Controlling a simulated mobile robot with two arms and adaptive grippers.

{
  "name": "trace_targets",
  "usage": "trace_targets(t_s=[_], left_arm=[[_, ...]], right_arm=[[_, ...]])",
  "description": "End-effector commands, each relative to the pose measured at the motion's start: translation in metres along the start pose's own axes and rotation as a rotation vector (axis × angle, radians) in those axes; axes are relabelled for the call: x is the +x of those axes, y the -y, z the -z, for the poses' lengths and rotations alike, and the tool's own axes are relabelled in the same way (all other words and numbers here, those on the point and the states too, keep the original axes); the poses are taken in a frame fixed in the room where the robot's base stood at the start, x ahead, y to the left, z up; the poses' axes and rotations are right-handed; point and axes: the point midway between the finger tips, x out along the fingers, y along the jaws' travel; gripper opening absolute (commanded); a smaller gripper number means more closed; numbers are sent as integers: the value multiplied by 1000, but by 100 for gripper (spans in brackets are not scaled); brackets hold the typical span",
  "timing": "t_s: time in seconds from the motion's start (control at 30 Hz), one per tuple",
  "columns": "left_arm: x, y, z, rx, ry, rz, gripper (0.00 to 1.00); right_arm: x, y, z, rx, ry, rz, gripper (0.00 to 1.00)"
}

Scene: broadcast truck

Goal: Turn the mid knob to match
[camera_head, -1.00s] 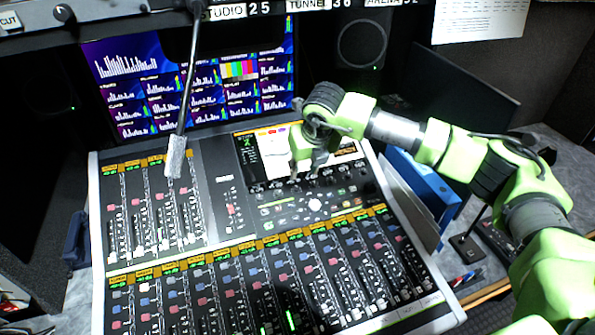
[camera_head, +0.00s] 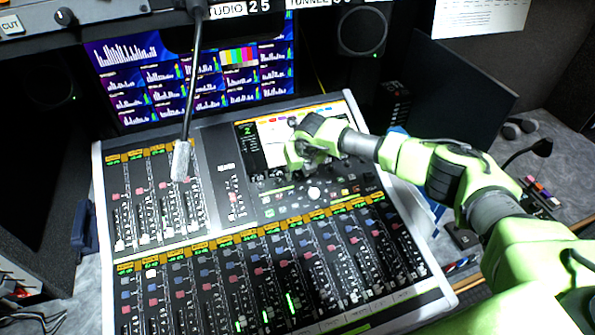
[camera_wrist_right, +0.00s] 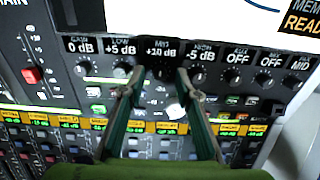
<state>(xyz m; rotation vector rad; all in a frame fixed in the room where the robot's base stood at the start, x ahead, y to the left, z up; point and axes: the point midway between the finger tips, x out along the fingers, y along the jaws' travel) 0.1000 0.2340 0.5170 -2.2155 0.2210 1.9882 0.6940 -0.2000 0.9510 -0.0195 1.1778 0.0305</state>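The mid knob (camera_wrist_right: 162,72) is a small dark knob under the label "MID +10 dB" (camera_wrist_right: 160,48) in the right wrist view. It sits in a row of knobs below the mixing console's screen (camera_head: 270,135). My right gripper (camera_wrist_right: 160,77) has its two fingers apart, one on each side of the mid knob. I cannot tell whether they touch it. In the head view my right gripper (camera_head: 298,164) hangs over the knob row and hides the mid knob. My left gripper is not in view.
Neighbouring knobs stand close by: the low knob (camera_wrist_right: 122,69) on the left and the one reading -5 dB (camera_wrist_right: 198,74) on the right. Faders (camera_head: 270,270) fill the front.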

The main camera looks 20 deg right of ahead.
Motion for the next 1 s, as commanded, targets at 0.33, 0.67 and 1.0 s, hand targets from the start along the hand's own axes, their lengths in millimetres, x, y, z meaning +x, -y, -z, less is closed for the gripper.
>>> trace_targets(t_s=[0.33, 0.67, 1.0], left_arm=[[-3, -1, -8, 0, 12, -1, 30], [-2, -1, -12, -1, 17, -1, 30], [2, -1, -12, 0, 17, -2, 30]], right_arm=[[14, 0, 1, -1, -1, 0, 30], [14, 0, 1, 0, -1, 1, 0], [15, 0, 1, -20, 1, 1, 0]])
